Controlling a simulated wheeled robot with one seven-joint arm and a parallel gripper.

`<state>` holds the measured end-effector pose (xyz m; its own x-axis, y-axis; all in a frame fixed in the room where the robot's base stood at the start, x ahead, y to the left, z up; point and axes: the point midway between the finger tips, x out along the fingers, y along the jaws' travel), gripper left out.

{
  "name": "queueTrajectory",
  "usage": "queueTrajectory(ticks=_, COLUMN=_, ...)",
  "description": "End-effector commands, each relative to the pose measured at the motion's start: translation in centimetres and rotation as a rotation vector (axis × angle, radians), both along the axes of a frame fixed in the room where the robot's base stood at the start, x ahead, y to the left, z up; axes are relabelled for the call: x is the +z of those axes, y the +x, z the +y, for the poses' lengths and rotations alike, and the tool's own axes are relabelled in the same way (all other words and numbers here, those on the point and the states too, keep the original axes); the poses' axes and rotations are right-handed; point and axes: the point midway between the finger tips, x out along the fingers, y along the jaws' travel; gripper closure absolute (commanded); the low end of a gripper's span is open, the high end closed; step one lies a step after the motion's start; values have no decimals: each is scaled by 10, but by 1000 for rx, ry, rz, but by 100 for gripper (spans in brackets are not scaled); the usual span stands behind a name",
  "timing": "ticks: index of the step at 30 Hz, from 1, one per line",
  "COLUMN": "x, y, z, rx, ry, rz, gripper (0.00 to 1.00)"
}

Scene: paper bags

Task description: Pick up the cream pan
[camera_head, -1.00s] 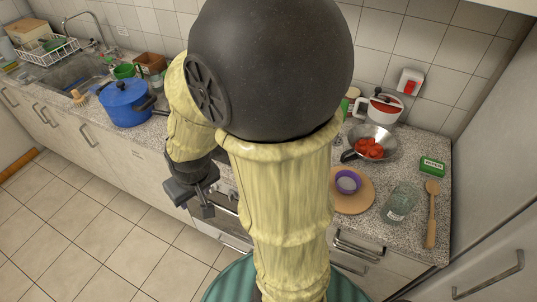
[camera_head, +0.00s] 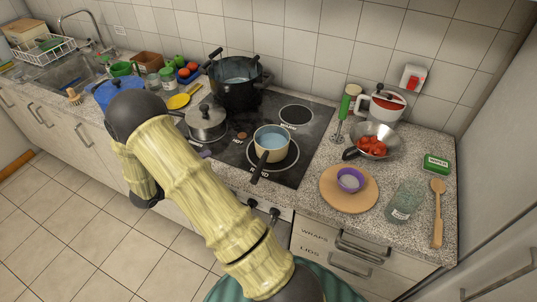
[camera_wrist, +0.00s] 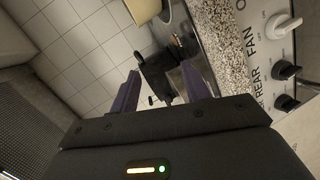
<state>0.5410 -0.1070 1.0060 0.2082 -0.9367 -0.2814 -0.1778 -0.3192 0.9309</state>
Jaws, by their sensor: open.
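The cream pan (camera_head: 284,155) stands on the hob's front right ring, with a blue-grey inside and a dark handle pointing toward the front edge. In the wrist view a cream rounded piece, seemingly the pan (camera_wrist: 143,9), shows at the top edge. My gripper (camera_wrist: 160,88) is open, its two dark purplish fingers apart. A black shape, seemingly the pan's handle, shows between and beyond the fingertips; I cannot tell how near it is. In the head view my forearm hides most or all of the gripper.
A steel lidded pot (camera_head: 206,124) and a large black pot (camera_head: 236,92) share the hob. A round wooden board (camera_head: 345,201) with a purple bowl lies to the right. The counter edge and oven knobs (camera_wrist: 284,72) are close on the wrist view's right.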

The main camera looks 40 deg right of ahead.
Motion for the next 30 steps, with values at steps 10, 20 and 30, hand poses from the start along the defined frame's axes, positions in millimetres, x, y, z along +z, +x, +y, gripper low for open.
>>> queueTrajectory(ticks=10, x=-31, y=-74, z=12, rx=-330, ry=-299, rz=493, gripper=53)
queueTrajectory(ticks=20, x=-29, y=-76, z=11, rx=-337, ry=-304, rz=503, gripper=53)
queueTrajectory(ticks=30, x=-25, y=-85, z=-34, rx=-338, ry=-302, rz=504, gripper=53)
